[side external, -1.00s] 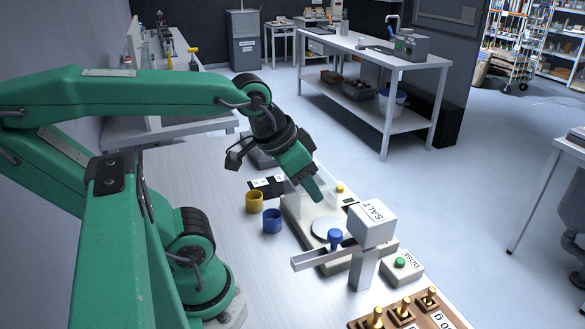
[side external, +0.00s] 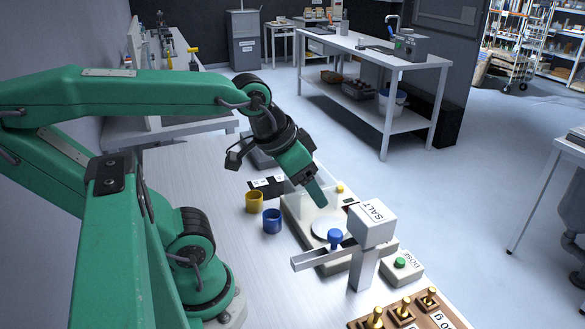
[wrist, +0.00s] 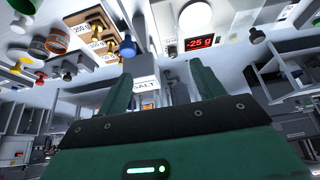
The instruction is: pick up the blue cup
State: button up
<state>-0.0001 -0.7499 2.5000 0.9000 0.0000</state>
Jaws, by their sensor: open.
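The blue cup (side external: 272,222) stands upright on the light bench in the side view, left of the scale. A yellow cup (side external: 254,203) stands just behind it, close by. My gripper (side external: 319,203) points down over the scale area, to the right of and apart from the blue cup. In the wrist view my gripper (wrist: 161,68) is open, its two green fingers spread with nothing held between them. I cannot pick out the blue cup with certainty in the wrist view.
The scale's round pan (side external: 328,229) lies beneath my gripper, and its display (wrist: 199,43) reads -25 g. The salt hopper (side external: 371,224) with a blue knob (side external: 335,237) and chute stands in front. A dose box (side external: 402,270) and brass weights (side external: 403,307) are at right. Bench left of the cups is clear.

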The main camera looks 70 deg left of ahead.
jog(key=shift+a, duration=0.1)
jog(key=n+g, duration=0.6)
jog(key=n, duration=0.1)
send_near(272, 215)
jog(key=d, duration=0.2)
jog(key=shift+s+a+f, duration=0.1)
jog(key=shift+s+f, duration=0.15)
jog(key=shift+f, duration=0.5)
jog(key=shift+s+a+f, duration=0.1)
jog(key=shift+s+f, duration=0.1)
jog(key=shift+f, duration=0.55)
jog(key=shift+d+f, duration=0.15)
jog(key=shift+f, duration=2.45)
jog(key=c, duration=1.1)
